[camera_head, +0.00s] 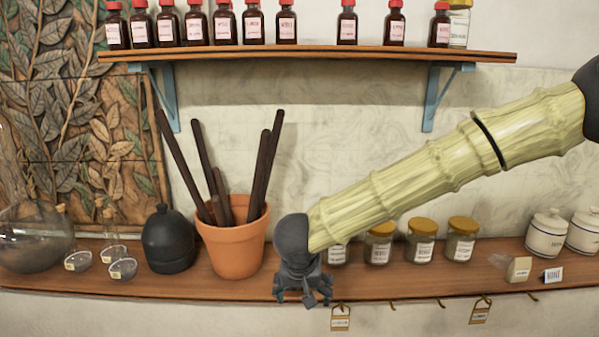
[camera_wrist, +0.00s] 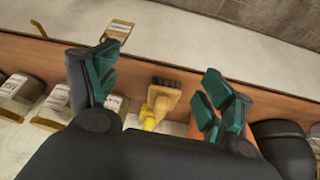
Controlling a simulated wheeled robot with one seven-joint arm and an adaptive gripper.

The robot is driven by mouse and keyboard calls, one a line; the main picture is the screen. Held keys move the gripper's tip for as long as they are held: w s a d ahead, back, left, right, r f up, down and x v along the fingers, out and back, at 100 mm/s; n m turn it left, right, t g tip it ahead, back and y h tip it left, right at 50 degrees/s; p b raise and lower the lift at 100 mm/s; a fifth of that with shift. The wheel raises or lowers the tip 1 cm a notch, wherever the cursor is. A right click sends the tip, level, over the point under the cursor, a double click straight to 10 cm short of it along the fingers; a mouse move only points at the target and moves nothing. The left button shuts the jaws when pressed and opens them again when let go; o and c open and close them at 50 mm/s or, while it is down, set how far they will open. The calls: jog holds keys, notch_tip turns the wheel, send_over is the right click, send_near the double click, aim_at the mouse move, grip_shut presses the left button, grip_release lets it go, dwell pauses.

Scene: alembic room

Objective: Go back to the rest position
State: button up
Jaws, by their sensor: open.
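My gripper (camera_head: 305,295) is at the end of my arm, in front of the lower wooden shelf's front edge, pointing downward in the head view. In the wrist view my gripper (camera_wrist: 160,76) shows its teal-padded fingers spread wide apart, with nothing held between them. A small wooden block with a dark end and a yellow part (camera_wrist: 163,95) shows beyond the gap between the fingers, by the shelf. In the head view it is hidden behind my gripper, and I cannot tell exactly what it is.
The lower shelf (camera_head: 400,276) carries a terracotta pot (camera_head: 236,246) with dark sticks left of my gripper, a black bottle (camera_head: 168,240), glass flasks (camera_head: 34,237), and gold-lidded jars (camera_head: 421,243) under my arm. An upper shelf (camera_head: 310,53) holds red-capped bottles. Tags (camera_head: 340,318) hang below.

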jog(key=s+d+f, duration=0.3)
jog(key=f, duration=0.6)
jog(key=s+d+f+b, duration=0.1)
jog(key=s+d+f, duration=0.25)
jog(key=f, duration=0.65)
jog(key=s+d+f, duration=0.2)
jog(key=d+f, duration=0.2)
jog(key=f, duration=0.5)
jog(key=s+d+f+g, duration=0.1)
jog(key=s+d+f, duration=0.2)
jog(key=s, duration=0.6)
jog(key=s+d+f+g+b, duration=0.1)
jog(key=s+d+f+g, duration=0.1)
jog(key=s+d+f, duration=0.2)
jog(key=s+d+f+g, duration=0.1)
jog(key=s+d+f, duration=0.3)
jog(key=s+f, duration=0.4)
jog(key=s, duration=0.6)
jog(key=shift+s+f+n+g+y, duration=0.2)
jog(key=shift+n+g+y, duration=0.1)
jog(key=shift+y, duration=0.1)
jog(key=shift+o, duration=0.4)
